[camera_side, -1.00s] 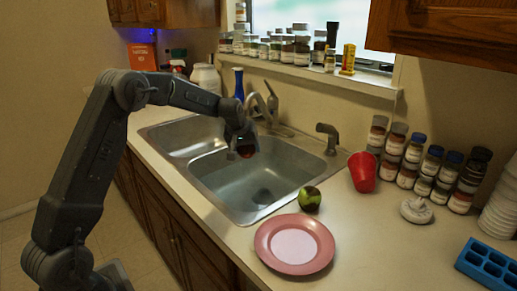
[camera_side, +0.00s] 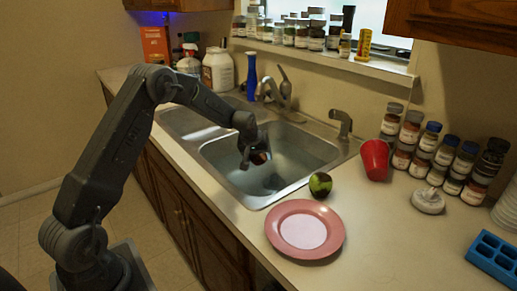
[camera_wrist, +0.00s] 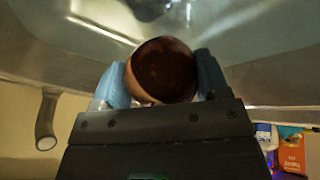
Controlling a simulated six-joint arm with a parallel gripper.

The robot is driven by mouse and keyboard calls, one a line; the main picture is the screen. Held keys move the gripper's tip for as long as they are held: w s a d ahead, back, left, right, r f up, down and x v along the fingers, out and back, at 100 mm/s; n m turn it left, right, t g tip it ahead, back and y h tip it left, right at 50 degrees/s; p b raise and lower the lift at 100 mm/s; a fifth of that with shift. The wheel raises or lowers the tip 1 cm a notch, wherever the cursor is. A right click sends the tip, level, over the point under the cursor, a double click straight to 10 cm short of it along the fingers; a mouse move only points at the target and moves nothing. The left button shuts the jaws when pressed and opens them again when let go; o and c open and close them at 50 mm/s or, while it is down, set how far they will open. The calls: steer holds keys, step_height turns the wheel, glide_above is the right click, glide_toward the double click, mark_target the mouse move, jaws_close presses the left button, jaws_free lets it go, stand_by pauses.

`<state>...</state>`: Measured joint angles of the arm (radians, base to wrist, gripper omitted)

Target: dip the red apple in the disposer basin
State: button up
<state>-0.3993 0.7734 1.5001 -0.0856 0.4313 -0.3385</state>
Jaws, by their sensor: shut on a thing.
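My gripper (camera_side: 252,154) is shut on a dark reddish round thing, which looks like the red apple (camera_side: 261,157). In the wrist view the apple (camera_wrist: 163,68) sits between the two blue fingertips, its near face dark and shaded. My gripper holds it over the front right basin (camera_side: 305,150) of the steel double sink, seemingly at or below rim height. I cannot tell whether the apple touches the basin. The other basin (camera_side: 190,122) lies at the left, partly hidden by my arm.
The faucet (camera_side: 280,92) stands behind the sink, with a blue vase (camera_side: 252,76) to its left. A green and dark red apple (camera_side: 320,184), a pink plate (camera_side: 304,228) and a red cup (camera_side: 375,160) are on the counter at the right. Several jars stand further right.

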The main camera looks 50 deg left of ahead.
steer(key=shift+f, duration=6)
steer(key=shift+s, duration=0.1)
steer(key=shift+s+d, duration=0.15)
steer(key=shift+s, duration=0.3)
steer(key=shift+w, duration=0.15)
steer(key=shift+w, duration=0.45)
steer(key=shift+s, duration=0.1)
